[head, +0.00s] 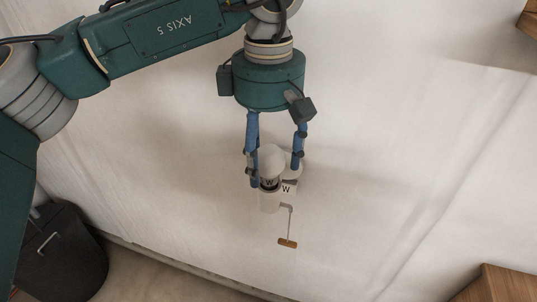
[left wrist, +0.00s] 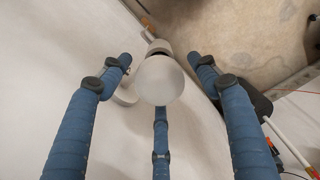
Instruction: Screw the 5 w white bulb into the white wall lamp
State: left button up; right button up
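The white bulb (head: 271,159), round with a "W" label on its base, is upright at the top of the white wall lamp (head: 269,201). The base appears to be in the lamp's cup, but how deep it sits I cannot tell. My left gripper (head: 274,169) is above the lamp, pointing down, with its blue fingers around the bulb. In the left wrist view, the bulb (left wrist: 158,80) is between the spread fingers, with visible gaps at both sides. The gripper is open. The lamp (left wrist: 158,48) is partly hidden behind the bulb there. My right gripper is out of view.
A white "W" label (head: 287,189) marks the lamp's mount on the white wall (head: 400,150). A pull cord with a wooden handle (head: 287,243) hangs beside the lamp. A black bin (head: 60,255) is at lower left; wooden furniture (head: 500,285) is at lower right.

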pick_arm(q)
jog(key=c, duration=0.9)
jog(key=m, duration=0.1)
jog(key=m+p, duration=0.1)
jog(key=shift+r+m, duration=0.2)
jog(key=shift+m, duration=0.1)
jog(key=m+p, duration=0.2)
jog(key=m, duration=0.4)
jog(key=shift+f, duration=0.1)
jog(key=shift+m, duration=1.4)
